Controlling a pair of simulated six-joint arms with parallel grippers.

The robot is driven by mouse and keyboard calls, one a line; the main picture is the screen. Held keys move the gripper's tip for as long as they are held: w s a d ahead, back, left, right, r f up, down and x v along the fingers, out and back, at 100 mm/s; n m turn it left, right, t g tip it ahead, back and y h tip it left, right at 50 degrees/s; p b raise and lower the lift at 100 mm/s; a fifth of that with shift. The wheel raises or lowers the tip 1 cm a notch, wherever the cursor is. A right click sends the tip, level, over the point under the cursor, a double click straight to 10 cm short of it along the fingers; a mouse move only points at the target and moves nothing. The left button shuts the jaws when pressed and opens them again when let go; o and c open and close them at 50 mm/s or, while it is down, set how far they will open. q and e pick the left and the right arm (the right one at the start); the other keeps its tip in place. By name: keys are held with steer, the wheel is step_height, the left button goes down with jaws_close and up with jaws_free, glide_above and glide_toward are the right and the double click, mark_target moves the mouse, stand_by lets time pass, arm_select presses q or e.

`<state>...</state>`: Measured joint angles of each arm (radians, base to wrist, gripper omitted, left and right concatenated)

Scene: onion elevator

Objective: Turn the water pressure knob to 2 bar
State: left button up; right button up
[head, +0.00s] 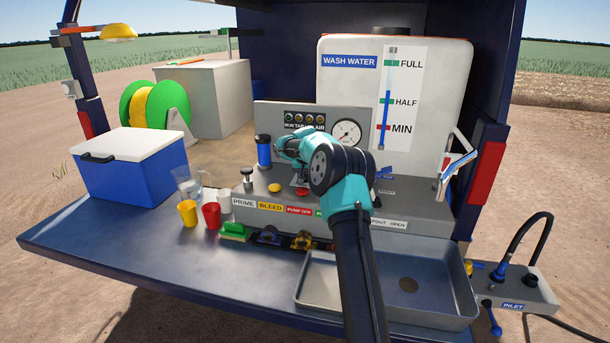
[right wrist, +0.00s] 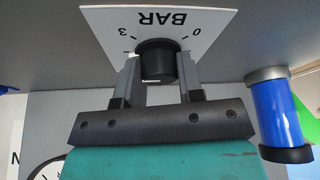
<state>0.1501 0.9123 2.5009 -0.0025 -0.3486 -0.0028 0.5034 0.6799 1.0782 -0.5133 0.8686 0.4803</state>
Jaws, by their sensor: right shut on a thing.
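The black knob (right wrist: 157,64) shows in the right wrist view, in front of a white scale plate (right wrist: 205,28) marked BAR, with 0 and 3 readable upside down. My right gripper (right wrist: 158,78) is shut on the knob, one finger on each side of it. A short white mark shows at the knob's near edge; the 2 on the scale is not visible. In the head view, my right gripper (head: 283,152) is at the control panel (head: 270,115) and hides the knob. My left gripper is not in view.
A round gauge (head: 346,133) sits right of the gripper. A blue cylinder (head: 264,152) stands just left of it and also shows in the right wrist view (right wrist: 276,112). Cups and a blue cooler (head: 130,175) stand left; a metal tray (head: 310,280) lies in front.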

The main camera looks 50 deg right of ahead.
steer(key=shift+c, duration=1.4)
steer(key=shift+n, duration=0.4)
steer(key=n+t+y, duration=0.1)
steer(key=n, duration=0.2)
steer(key=shift+n+y, duration=0.3)
steer(key=shift+n, duration=0.1)
steer(key=n+y, duration=0.1)
steer(key=n, duration=0.3)
steer(key=shift+y, duration=0.3)
steer(key=o, duration=0.9)
steer(key=shift+r, duration=0.1)
